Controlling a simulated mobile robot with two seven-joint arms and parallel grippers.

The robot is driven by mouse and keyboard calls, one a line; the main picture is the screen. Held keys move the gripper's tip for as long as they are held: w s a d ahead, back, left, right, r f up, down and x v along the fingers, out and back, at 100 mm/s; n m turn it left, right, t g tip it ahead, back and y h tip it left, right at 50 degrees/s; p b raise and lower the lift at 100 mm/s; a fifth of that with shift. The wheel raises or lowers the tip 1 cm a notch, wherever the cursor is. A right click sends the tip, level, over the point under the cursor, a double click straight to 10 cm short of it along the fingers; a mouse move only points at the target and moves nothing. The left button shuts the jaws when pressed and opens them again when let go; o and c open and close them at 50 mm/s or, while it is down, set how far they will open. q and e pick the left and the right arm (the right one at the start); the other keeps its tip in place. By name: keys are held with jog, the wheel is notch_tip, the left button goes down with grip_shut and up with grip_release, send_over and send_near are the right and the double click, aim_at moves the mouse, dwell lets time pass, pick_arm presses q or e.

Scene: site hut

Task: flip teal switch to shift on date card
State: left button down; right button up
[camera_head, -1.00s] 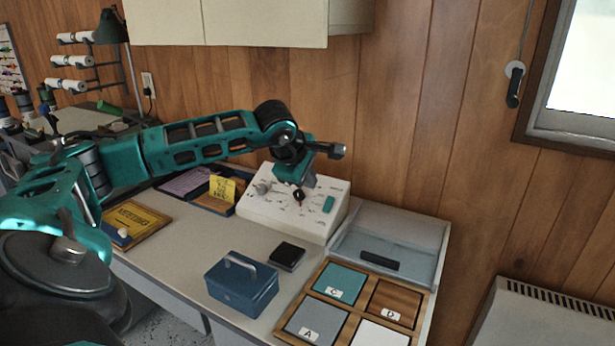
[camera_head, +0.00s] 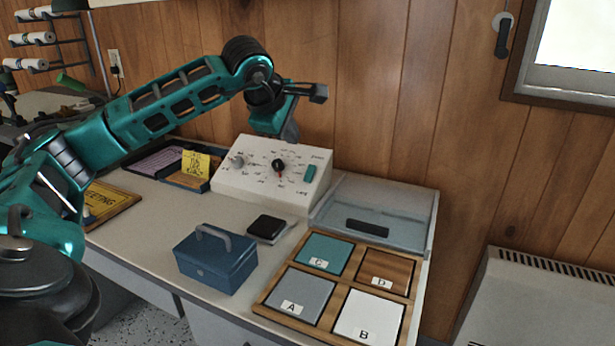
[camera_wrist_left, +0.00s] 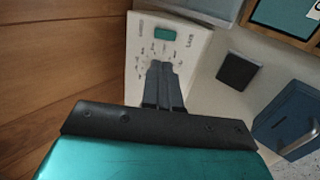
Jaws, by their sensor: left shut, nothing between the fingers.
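The teal switch (camera_head: 310,173) sits at the right side of a white sloped control panel (camera_head: 240,189). The panel also bears a black knob (camera_head: 278,165) and a grey knob (camera_head: 237,161). A yellow note (camera_head: 196,164) and a yellow card (camera_head: 108,201) reading "MEETING" lie to the left; I cannot tell which card carries the date. My left gripper (camera_head: 291,132) is shut and empty, above the panel's top edge, apart from the switch. My right gripper is out of view.
A blue box (camera_head: 215,264) with a handle and a black pad (camera_head: 267,228) are in front of the panel. A clear-lidded case (camera_head: 372,215) and a wooden tray (camera_head: 337,293) with lettered tiles are at right.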

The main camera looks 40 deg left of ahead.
aim_at(312, 168)
pick_arm(q)
jog(key=shift+r, duration=0.1)
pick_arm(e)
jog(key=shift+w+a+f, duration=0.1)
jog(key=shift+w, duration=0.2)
pick_arm(q)
jog(key=b+x, duration=0.2)
jog(key=x, duration=1)
jog(key=shift+w+f+b, duration=0.2)
jog(key=shift+f+b, duration=0.1)
jog(key=shift+b, duration=0.1)
jog(key=shift+w+a+f, duration=0.2)
jog(key=shift+w+f, duration=0.2)
jog(key=shift+f, duration=0.05)
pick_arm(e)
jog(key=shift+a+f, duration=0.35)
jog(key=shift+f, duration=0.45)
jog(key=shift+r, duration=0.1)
